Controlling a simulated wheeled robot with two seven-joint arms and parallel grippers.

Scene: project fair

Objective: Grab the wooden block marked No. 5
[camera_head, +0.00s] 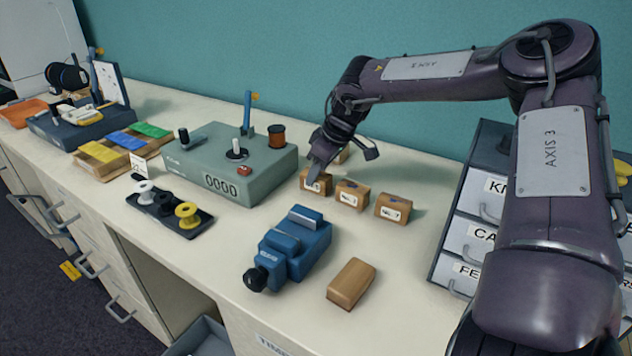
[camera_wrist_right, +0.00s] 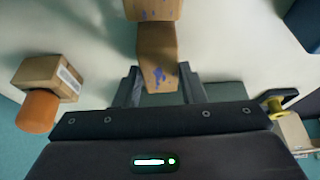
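Three small wooden blocks with white labels stand in a row on the bench: the left block (camera_head: 314,184), the middle block (camera_head: 351,194) and the right block (camera_head: 393,208). The right label looks like No. 7; the other numbers are too small or covered to read. My right gripper (camera_head: 317,166) is down at the left block, with a finger in front of part of its label. In the right wrist view a blue-smudged block (camera_wrist_right: 158,60) lies between the two fingers, which look spread with a thin gap. My left gripper is out of view.
Another block (camera_head: 341,156) stands behind the row. A plain block (camera_head: 351,283) and a blue vise (camera_head: 290,246) lie in front. A green counter box (camera_head: 227,165) stands left, a drawer unit (camera_head: 462,215) right. The wrist view shows an orange cylinder (camera_wrist_right: 37,111).

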